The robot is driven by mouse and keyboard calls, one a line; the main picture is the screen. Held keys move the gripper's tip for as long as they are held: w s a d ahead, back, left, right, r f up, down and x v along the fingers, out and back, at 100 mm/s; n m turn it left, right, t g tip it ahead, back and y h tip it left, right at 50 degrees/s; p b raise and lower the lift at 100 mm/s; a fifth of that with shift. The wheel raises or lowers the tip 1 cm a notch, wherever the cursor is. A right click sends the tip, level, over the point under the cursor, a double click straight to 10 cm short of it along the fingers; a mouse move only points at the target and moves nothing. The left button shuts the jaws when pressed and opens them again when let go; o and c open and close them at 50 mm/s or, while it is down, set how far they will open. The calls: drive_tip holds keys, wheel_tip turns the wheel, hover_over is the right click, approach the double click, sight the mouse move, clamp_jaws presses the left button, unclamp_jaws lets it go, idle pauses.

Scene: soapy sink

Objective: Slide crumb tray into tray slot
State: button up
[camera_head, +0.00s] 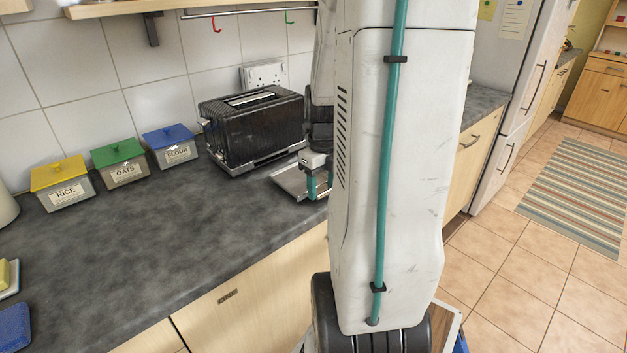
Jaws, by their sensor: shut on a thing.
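The black toaster (254,128) stands upright on the dark counter against the tiled wall. The crumb tray (289,182) is a flat, shiny metal piece just in front of the toaster's lower right side. My gripper (316,184) is at the tray's right part and shut on it. My white arm hides the right side of the gripper and perhaps part of the tray. The tray slot itself is not clearly visible, and I cannot tell whether the tray touches the toaster.
Rice (64,186), oats (120,164) and flour (171,147) containers stand left of the toaster. A wall socket (264,75) is behind it. The counter's front middle (190,235) is clear. A rail with hooks (246,12) hangs above.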

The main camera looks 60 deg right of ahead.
sight(293, 173)
drive_tip(key=shift+d, duration=0.1)
drive_tip(key=shift+w+d, duration=0.2)
drive_tip(key=shift+w, duration=0.75)
drive_tip(key=shift+w+d, duration=0.25)
drive_tip(key=shift+w, duration=0.65)
drive_tip(key=shift+w+d, duration=0.2)
drive_tip(key=shift+w, duration=0.75)
drive_tip(key=shift+w+d, duration=0.25)
drive_tip(key=shift+w, duration=0.75)
drive_tip(key=shift+w+d, duration=0.25)
drive_tip(key=shift+w, duration=0.7)
drive_tip(key=shift+w+d, duration=0.25)
drive_tip(key=shift+w, duration=0.75)
drive_tip(key=o, duration=1.1)
wheel_tip(293, 173, up, 8)
drive_tip(key=shift+f, duration=0.1)
